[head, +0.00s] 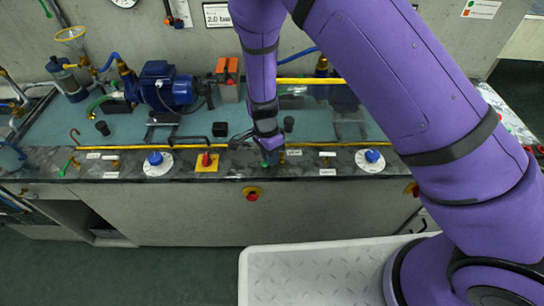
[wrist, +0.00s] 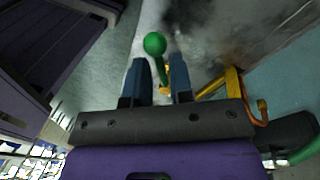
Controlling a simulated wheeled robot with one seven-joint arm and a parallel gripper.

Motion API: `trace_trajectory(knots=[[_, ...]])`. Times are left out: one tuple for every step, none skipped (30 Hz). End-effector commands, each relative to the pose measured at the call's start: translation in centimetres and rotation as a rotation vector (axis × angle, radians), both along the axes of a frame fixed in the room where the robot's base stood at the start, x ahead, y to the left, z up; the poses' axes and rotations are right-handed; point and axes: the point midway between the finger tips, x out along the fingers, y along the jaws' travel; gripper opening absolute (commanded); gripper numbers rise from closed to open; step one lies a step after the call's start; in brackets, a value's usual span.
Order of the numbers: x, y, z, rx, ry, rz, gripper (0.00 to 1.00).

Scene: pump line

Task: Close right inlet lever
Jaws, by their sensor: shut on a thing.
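My gripper (head: 268,156) is at the front edge of the bench, at the valve on the yellow pipe near the middle. In the wrist view, the two dark fingers of my gripper (wrist: 160,64) stand on either side of a lever with a green ball end (wrist: 154,44). The gripper is shut on the lever's green stem. The ball sticks out past the fingertips. A brass-coloured valve part shows between the fingers, at the foot of the stem. In the head view my gripper hides most of this lever.
Another green lever (head: 66,167) is at the bench's left end. A red knob on a yellow plate (head: 207,163) and white dials with blue knobs (head: 155,162) (head: 370,158) line the front edge. A blue motor pump (head: 165,87) stands behind. A yellow pipe (wrist: 211,88) runs beside the fingers.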

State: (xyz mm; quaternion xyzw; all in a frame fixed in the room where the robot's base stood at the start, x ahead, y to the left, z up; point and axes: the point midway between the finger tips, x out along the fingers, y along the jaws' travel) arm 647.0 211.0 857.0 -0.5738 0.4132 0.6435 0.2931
Motion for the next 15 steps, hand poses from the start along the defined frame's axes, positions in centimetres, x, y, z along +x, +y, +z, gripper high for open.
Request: trace_trajectory(knots=[[0.17,0.13,0.04,0.002,-0.001,-0.029,0.00],[0.24,0.16,0.04,0.002,-0.001,-0.045,0.00],[0.30,0.18,0.04,0.002,-0.001,-0.066,0.00],[0.36,0.19,0.04,0.001,-0.001,-0.079,0.00],[0.40,0.20,0.04,0.001,0.000,-0.092,0.00],[0.46,0.23,0.04,0.001,0.000,-0.108,0.00],[0.50,0.24,0.04,0.001,0.000,-0.118,0.00],[0.53,0.24,0.04,0.001,0.000,-0.128,0.00],[0.57,0.26,0.04,0.001,0.000,-0.139,0.00],[0.59,0.26,0.04,0.001,-0.001,-0.146,0.00],[0.61,0.27,0.04,0.001,-0.001,-0.152,0.00],[0.63,0.27,0.04,0.001,0.000,-0.158,0.00],[0.65,0.27,0.03,0.001,-0.001,-0.162,0.00],[0.66,0.27,0.03,0.001,-0.001,-0.165,0.00],[0.67,0.28,0.04,0.001,0.000,-0.168,0.00]])
